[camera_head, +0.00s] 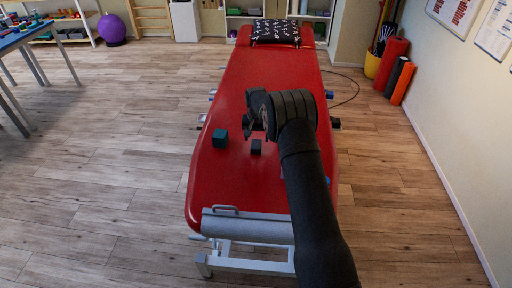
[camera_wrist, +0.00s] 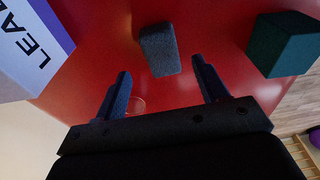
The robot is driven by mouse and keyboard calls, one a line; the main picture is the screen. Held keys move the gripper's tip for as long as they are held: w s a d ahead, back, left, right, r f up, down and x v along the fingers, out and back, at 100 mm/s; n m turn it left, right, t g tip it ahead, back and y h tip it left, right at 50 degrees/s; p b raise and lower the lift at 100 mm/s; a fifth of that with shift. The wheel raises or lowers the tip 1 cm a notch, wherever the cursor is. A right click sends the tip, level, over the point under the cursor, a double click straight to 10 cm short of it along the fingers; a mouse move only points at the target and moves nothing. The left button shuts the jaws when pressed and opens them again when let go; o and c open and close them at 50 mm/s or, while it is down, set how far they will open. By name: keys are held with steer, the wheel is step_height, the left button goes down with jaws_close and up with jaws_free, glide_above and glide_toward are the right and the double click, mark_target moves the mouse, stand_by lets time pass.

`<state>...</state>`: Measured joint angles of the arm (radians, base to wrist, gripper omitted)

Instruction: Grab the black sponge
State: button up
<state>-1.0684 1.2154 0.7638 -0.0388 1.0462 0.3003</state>
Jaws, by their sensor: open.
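The black sponge (camera_head: 256,146), a small dark block, lies on the red treatment table (camera_head: 232,185). My gripper (camera_head: 250,125) is above the table, close to the sponge. In the wrist view the sponge (camera_wrist: 158,46) is just beyond the two fingertips of my gripper (camera_wrist: 160,65), roughly centred between them. The fingers are apart with nothing between them, and they do not appear to touch the sponge.
A dark teal cube (camera_head: 220,138) stands left of the sponge; it is at the right in the wrist view (camera_wrist: 285,43). A white and purple box (camera_wrist: 25,45) with lettering is close at the left there. A patterned pillow (camera_head: 276,31) lies at the table's far end.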

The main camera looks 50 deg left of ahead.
mark_target(256, 144)
steer(key=f, duration=0.3)
steer(key=shift+a+f, duration=0.3)
steer(key=shift+f, duration=0.1)
steer(key=c, duration=1.1)
